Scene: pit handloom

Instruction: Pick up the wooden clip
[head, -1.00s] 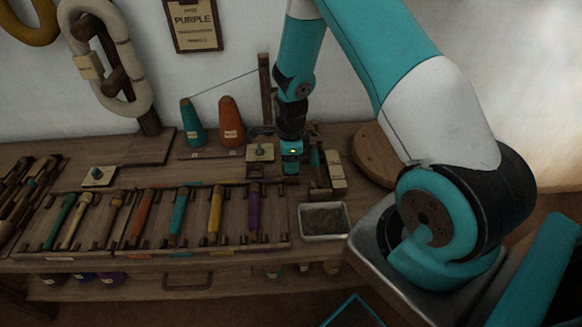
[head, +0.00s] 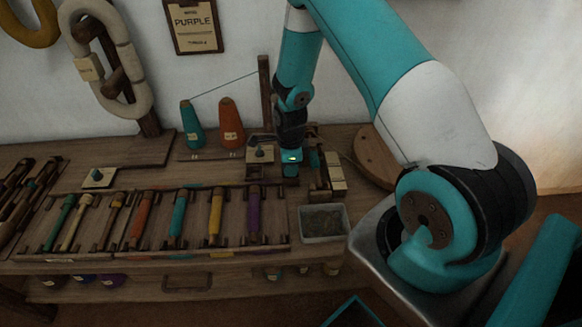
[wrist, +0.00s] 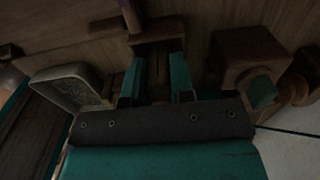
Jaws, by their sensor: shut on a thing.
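My gripper (head: 291,170) is low over the right part of the wooden bench, beside a small wooden stand. In the wrist view my gripper (wrist: 156,82) has its two teal fingers on either side of a dark brown wooden piece, the wooden clip (wrist: 158,70), and is shut on it. The clip's lower end is hidden behind the gripper body. In the head view the clip is hidden by my gripper and cannot be made out.
A metal tray (head: 322,238) stands to the right of a rack of coloured bobbins (head: 215,215). A teal cone (head: 192,125) and an orange cone (head: 231,122) stand behind, left of my arm. A round wooden board (head: 376,158) lies to the right.

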